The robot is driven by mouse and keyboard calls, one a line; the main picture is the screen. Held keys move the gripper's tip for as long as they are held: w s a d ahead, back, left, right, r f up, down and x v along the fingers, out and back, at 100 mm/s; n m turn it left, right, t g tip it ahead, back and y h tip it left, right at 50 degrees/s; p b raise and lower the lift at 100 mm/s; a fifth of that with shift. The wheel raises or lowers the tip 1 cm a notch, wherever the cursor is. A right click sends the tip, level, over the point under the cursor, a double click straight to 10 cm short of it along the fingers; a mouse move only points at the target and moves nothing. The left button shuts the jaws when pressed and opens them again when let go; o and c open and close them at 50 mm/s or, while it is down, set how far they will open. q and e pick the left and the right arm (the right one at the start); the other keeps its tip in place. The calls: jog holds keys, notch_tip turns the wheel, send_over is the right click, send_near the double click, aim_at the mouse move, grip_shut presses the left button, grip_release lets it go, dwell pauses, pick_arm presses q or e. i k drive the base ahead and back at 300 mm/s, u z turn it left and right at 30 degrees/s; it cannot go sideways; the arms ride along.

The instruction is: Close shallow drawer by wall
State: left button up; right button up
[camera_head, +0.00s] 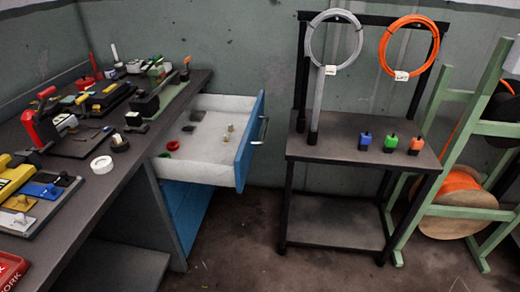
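The shallow drawer (215,172) is pulled out from the right side of the long dark workbench, near the back wall. Its inside is pale and its front panel (251,140) is blue, with a metal bar handle (263,130) on the outer face. A red ring, a green ring and a few small pieces lie in it. Neither of my grippers shows in the head view.
The workbench top (140,150) is crowded with tools and clamps. A dark stand (365,135) with hanging grey and orange cable coils stands to the right, beside a green rack (455,155) with an orange cable spool. Bare floor (235,235) lies between the drawer and the stand.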

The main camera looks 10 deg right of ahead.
aim_at(204, 157)
jog(key=z, duration=0.55)
jog(key=i, duration=1.45)
jog(key=u, duration=0.6)
jog(key=k, duration=0.25)
jog(key=u, duration=0.9)
jog(key=k, duration=1.1)
jog(key=u, duration=0.1)
jog(key=i, duration=0.75)
jog(key=z, duration=0.65)
